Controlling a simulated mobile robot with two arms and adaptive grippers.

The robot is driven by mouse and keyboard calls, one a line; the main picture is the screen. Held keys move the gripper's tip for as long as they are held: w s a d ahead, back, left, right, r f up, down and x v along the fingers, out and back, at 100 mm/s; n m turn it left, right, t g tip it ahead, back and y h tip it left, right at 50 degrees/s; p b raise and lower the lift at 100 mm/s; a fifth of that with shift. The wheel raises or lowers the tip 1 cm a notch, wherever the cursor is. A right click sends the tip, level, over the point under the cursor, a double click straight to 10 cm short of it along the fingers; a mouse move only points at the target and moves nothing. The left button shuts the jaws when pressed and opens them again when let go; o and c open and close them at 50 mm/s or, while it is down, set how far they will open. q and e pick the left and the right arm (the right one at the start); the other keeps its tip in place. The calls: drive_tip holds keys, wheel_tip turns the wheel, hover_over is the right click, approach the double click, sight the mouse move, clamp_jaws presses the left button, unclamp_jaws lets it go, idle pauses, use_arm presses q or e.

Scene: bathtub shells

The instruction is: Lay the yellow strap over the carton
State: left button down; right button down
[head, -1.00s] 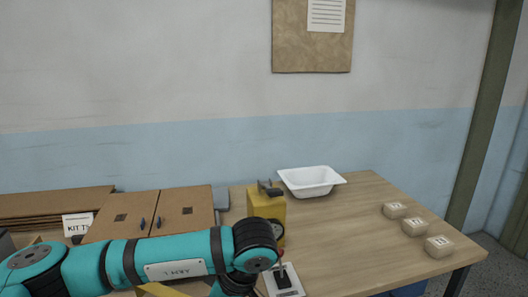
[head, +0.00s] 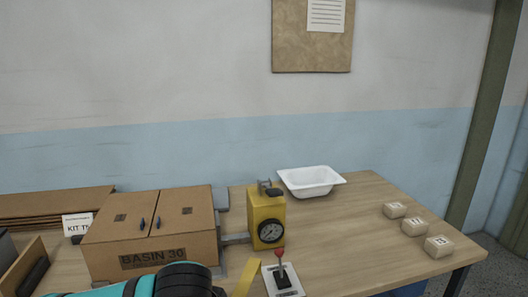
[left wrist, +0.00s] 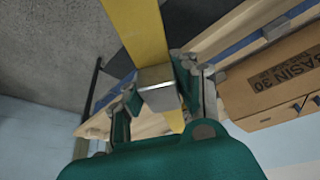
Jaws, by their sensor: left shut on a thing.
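The brown carton (head: 205,246), marked BASIN 30, stands closed on the left part of the table, with two dark tabs on its lid. It also shows at the right of the left wrist view (left wrist: 262,108). The yellow strap (left wrist: 137,28) runs down through the middle of the left wrist view. My left gripper (left wrist: 158,84) is shut on it, around a grey metal piece. A short yellow piece of strap (head: 243,278) shows in the head view, in front of the carton's right side. The lid shows no strap across it. My right gripper is not in view.
A yellow device with a dial (head: 268,220) stands right of the carton, behind a red-knobbed lever (head: 281,270). A white basin (head: 311,181) and three small labelled blocks (head: 413,226) are farther right. The table (head: 350,235) between them is clear.

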use_arm(q)
drive_tip(key=w+a+f+n+y, duration=0.1)
drive_tip(key=w+a+n, duration=0.1)
drive_tip(key=a, duration=0.9)
drive_tip(key=shift+a+n, duration=0.25)
drive_tip(key=shift+n, duration=0.05)
drive_tip(key=shift+w, duration=0.1)
